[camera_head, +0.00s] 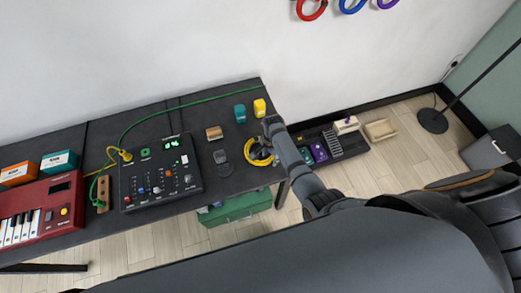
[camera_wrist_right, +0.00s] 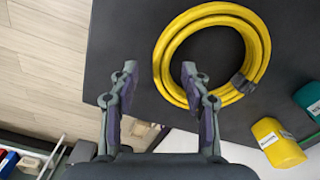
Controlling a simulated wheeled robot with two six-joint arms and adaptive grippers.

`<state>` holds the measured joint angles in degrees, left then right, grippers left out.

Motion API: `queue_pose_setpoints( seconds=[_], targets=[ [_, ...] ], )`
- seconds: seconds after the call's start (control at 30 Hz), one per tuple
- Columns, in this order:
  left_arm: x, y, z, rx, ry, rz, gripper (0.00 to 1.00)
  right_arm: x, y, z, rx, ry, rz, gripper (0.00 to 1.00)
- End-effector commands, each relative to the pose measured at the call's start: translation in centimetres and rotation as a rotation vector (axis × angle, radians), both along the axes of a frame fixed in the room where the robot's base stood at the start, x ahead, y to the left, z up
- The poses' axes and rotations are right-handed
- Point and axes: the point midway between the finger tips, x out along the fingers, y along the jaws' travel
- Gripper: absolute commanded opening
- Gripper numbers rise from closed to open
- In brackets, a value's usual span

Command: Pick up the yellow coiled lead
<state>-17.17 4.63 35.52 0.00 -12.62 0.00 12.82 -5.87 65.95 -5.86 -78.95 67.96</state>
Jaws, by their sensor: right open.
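The yellow coiled lead (camera_head: 251,158) lies as a ring near the right end of the dark table. It also shows in the right wrist view (camera_wrist_right: 262,45), with a grey band around one side. My right gripper (camera_head: 269,136) is above the coil and hides part of it in the head view. In the right wrist view its fingers (camera_wrist_right: 159,72) are open and empty. One side of the ring appears between the fingertips there; the height gap cannot be told. My left gripper is not in view.
A yellow block (camera_head: 260,107) and a teal block (camera_head: 240,113) stand behind the coil. The table's right edge is close to the coil. A shelf with trays (camera_head: 345,143) is beyond.

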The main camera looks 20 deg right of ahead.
Motion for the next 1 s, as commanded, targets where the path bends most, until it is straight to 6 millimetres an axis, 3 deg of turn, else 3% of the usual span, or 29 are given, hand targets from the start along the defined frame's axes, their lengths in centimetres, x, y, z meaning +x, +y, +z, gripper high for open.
queue_pose_setpoints(
  seconds=[0.1,0.3,0.67,1.0],
  targets=[
    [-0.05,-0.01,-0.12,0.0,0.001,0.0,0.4,0.01,-0.04,-1.02,-0.001,0.0,-0.001,0.47],
    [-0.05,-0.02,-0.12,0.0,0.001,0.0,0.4,0.01,-0.02,-1.1,0.0,-0.001,-0.001,0.47],
    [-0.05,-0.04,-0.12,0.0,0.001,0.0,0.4,-0.01,0.0,-1.08,0.0,-0.001,-0.001,0.0],
    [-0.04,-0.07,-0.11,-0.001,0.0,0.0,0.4,0.04,0.02,-0.99,0.001,-0.002,-0.001,0.0]
  ],
)
